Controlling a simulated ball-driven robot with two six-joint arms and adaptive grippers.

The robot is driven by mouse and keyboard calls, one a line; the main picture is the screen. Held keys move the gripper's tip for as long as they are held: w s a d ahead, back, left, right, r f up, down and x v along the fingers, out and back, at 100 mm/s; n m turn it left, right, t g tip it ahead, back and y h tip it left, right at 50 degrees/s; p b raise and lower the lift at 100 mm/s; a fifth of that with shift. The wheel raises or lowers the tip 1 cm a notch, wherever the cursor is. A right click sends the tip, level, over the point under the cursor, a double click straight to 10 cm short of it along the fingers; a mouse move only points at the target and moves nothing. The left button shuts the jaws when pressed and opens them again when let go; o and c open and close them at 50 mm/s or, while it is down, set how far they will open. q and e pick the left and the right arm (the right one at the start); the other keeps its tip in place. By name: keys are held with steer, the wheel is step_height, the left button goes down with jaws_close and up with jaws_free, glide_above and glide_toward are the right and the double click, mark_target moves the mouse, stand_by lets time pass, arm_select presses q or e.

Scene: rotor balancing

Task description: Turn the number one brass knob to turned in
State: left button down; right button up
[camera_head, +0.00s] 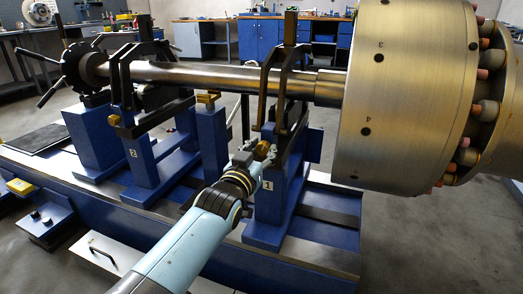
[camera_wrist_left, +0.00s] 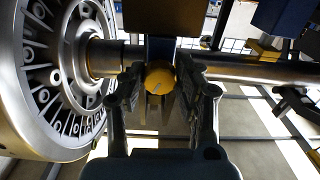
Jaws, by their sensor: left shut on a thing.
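The number one brass knob (camera_head: 261,148) sits on the black clamp frame of the blue stand marked 1 (camera_head: 267,215). In the left wrist view the knob (camera_wrist_left: 159,78) is a round brass face with a pale line on it. My left gripper (camera_head: 256,158) reaches it from the front, and its fingers cover part of it. In the wrist view the left gripper (camera_wrist_left: 161,90) has one finger on each side of the knob, shut on it. My right gripper is not in view.
A steel shaft (camera_head: 205,75) runs over the stands to a large numbered brass-coloured rotor (camera_head: 400,100) close on the right. Another blue stand marked 2 (camera_head: 140,165) is to the left. A black spoked handwheel (camera_head: 75,68) is at the shaft's far left end.

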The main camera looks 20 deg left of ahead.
arm_select(q)
steer(key=n+p, duration=0.2)
steer(key=n, duration=0.1)
steer(key=shift+r+p, duration=0.25)
steer(key=shift+p, duration=0.1)
steer(key=n+p, duration=0.2)
steer(key=n, duration=0.2)
steer(key=shift+f, duration=0.1)
steer(key=shift+n, duration=0.5)
steer(key=n+p, duration=0.1)
steer(key=n, duration=0.1)
steer(key=shift+n, duration=0.4)
steer(key=n+p, duration=0.1)
steer(key=n, duration=0.3)
steer(key=shift+n, duration=0.3)
steer(key=n, duration=0.5)
steer(key=shift+p, duration=0.4)
steer(key=shift+f+n, duration=0.1)
steer(key=shift+n, duration=1.1)
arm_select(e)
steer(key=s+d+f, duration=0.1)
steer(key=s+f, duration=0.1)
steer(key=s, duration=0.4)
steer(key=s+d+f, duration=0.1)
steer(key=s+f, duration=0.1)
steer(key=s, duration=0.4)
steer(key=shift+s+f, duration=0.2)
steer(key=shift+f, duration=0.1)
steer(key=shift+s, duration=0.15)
